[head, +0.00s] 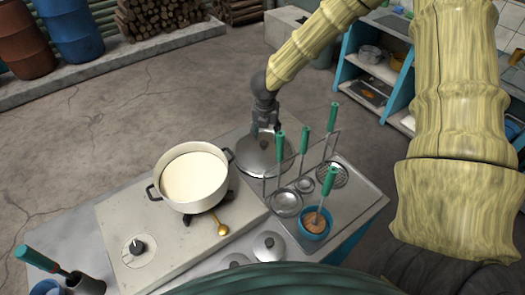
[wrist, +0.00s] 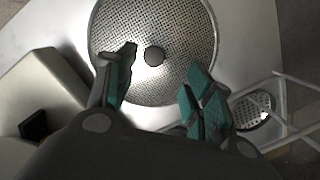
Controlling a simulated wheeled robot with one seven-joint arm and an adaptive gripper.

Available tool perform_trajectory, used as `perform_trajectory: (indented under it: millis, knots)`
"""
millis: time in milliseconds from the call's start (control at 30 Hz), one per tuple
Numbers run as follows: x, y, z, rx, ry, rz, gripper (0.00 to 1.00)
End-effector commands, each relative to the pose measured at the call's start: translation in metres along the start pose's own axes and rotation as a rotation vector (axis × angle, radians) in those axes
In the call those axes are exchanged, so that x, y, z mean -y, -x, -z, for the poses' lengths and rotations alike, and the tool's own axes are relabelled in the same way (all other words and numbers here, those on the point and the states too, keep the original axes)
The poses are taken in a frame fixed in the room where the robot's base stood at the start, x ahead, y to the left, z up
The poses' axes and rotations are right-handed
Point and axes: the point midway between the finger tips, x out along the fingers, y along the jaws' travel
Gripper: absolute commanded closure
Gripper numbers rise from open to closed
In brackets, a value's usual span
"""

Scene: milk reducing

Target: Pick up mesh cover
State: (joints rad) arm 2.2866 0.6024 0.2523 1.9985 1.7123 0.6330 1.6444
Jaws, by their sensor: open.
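The mesh cover (wrist: 182,28) is a round, perforated metal disc with a dark knob (wrist: 154,56) at its centre. In the head view the cover (head: 254,160) lies flat at the back of the counter, right of the pot, partly hidden by my gripper. My gripper (head: 265,127) points down above it. In the wrist view my gripper (wrist: 160,70) is open and empty, with a finger on either side of the knob in the picture. I cannot tell the exact height of the fingertips above the knob.
A white pot of milk (head: 194,178) stands on the stove (head: 130,215) left of the cover. A wire rack (head: 335,145) with green-handled utensils stands close on the right.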

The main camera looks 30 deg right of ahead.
Motion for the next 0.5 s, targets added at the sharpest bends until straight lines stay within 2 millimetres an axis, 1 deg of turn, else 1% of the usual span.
perform_trajectory:
  millis: [100, 200, 400, 500]
  knots:
    - [-0.001, -0.011, -0.001, 0.001, 0.002, 0.000, 0.48]
    - [-0.001, -0.017, 0.000, 0.000, 0.002, 0.000, 0.48]
    - [-0.003, -0.022, 0.000, 0.001, 0.003, -0.002, 0.48]
    - [-0.004, -0.028, 0.000, 0.000, 0.006, 0.000, 0.48]
